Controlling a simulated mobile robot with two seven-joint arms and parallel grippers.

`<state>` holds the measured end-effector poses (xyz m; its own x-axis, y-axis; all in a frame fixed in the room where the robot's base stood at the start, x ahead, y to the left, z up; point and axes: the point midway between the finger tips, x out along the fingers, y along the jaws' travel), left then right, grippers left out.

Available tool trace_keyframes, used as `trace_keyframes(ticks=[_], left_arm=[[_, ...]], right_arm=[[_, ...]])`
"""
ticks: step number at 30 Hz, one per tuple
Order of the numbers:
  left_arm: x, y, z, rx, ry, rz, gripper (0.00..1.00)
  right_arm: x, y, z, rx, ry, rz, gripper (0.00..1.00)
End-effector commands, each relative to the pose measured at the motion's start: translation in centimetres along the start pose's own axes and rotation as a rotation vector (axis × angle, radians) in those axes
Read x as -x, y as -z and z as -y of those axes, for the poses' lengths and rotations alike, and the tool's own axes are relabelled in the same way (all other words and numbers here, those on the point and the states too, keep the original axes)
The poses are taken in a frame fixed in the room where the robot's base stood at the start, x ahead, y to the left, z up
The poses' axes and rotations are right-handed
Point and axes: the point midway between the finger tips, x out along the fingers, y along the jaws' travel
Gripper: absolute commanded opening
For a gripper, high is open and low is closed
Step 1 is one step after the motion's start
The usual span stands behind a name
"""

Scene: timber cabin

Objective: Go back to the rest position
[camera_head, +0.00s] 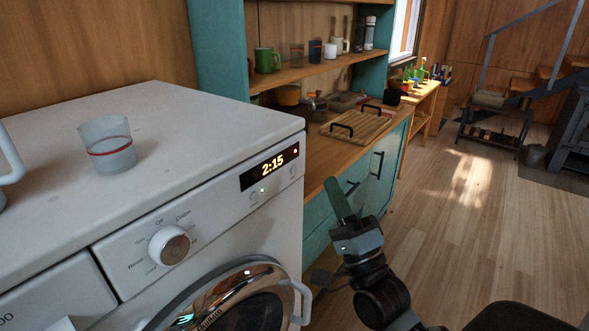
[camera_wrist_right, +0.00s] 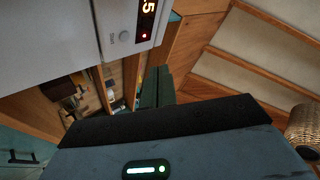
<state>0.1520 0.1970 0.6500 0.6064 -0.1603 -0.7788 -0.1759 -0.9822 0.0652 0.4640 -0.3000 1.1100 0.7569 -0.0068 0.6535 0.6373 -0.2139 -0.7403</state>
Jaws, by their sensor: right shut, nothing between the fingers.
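My right gripper (camera_head: 333,186) is raised in front of the washing machine's right edge, at the lower right of the head view. Its dark green fingers are together, pointing up, with nothing between them. The fingers also show in the right wrist view (camera_wrist_right: 157,86), beyond the dark gripper body. The gripper appears apart from the machine and the teal cabinet behind it, though its exact clearance is hard to judge. My left gripper does not show in either view.
The white washing machine (camera_head: 200,107) fills the left, with a clear, red-banded glass (camera_head: 107,146) on top. Its chrome-rimmed door (camera_head: 215,300) faces front. A wooden counter (camera_head: 325,163) holds a slatted tray (camera_head: 357,127). The wooden floor (camera_head: 455,220) at right is open.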

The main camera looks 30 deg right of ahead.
Motion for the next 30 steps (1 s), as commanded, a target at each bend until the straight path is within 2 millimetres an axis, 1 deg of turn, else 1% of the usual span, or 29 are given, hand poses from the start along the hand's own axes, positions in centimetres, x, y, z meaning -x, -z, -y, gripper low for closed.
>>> trace_keyframes(ticks=[10,19,20,23,26,27,29,30], left_arm=[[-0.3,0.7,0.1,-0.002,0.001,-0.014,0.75],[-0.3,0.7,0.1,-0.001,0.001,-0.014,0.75],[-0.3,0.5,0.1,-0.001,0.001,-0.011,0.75],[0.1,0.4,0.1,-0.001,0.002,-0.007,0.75],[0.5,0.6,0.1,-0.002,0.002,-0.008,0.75],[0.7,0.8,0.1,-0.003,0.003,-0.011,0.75],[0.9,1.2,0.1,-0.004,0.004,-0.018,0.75],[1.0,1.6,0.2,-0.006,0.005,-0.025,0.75]], right_arm=[[0.0,0.0,0.0,0.000,0.000,0.000,0.00],[0.0,0.0,0.0,0.000,0.000,0.000,0.00],[0.2,-0.1,-0.3,0.008,-0.012,0.004,0.00],[2.0,-1.3,-2.4,0.092,-0.106,0.046,0.00],[5.7,-3.2,-5.5,0.230,-0.251,0.132,0.00],[7.5,-4.0,-6.9,0.296,-0.315,0.180,0.00],[10.7,-5.2,-8.7,0.394,-0.407,0.261,0.00],[13.0,-6.0,-9.8,0.456,-0.465,0.320,0.00]])
